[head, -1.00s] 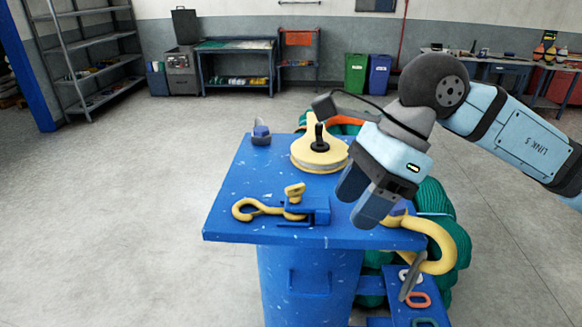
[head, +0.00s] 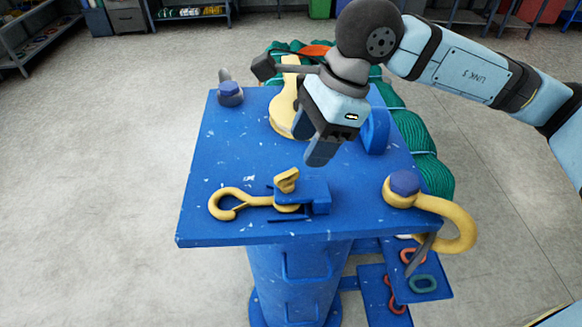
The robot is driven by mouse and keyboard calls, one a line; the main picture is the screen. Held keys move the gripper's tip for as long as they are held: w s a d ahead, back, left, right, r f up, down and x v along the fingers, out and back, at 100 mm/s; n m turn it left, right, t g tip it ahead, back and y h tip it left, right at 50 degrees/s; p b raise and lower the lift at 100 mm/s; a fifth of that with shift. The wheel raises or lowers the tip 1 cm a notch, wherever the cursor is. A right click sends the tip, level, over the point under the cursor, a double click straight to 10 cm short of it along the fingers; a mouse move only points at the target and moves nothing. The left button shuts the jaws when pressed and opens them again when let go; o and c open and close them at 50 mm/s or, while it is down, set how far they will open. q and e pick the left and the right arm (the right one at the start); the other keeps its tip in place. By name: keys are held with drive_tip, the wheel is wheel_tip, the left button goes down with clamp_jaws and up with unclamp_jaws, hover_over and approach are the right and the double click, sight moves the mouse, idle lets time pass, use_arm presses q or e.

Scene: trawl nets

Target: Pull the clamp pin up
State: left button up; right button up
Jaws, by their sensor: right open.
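A blue clamp (head: 315,196) sits near the front of the blue table top (head: 222,155). The yellow clamp pin (head: 287,180), with a knob-like head, stands at its left side, slightly tilted. A yellow hook (head: 226,203) lies on the table left of the clamp, its shank reaching into it. My right gripper (head: 311,147) points down above the table, behind and a little right of the pin in the picture. Its fingers are apart, and nothing shows between them. It is clear of the pin. My left gripper is not in view.
A yellow pulley block (head: 286,115) is partly hidden behind my right gripper. A blue-topped fitting (head: 230,91) stands at the back left. Green netting (head: 415,130) lies behind.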

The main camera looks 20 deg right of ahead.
sight(293, 172)
drive_tip(key=p+x, duration=0.1)
drive_tip(key=x, duration=0.5)
drive_tip(key=shift+w+a, duration=0.1)
drive_tip(key=shift+x, duration=0.85)
drive_tip(key=shift+w, duration=0.1)
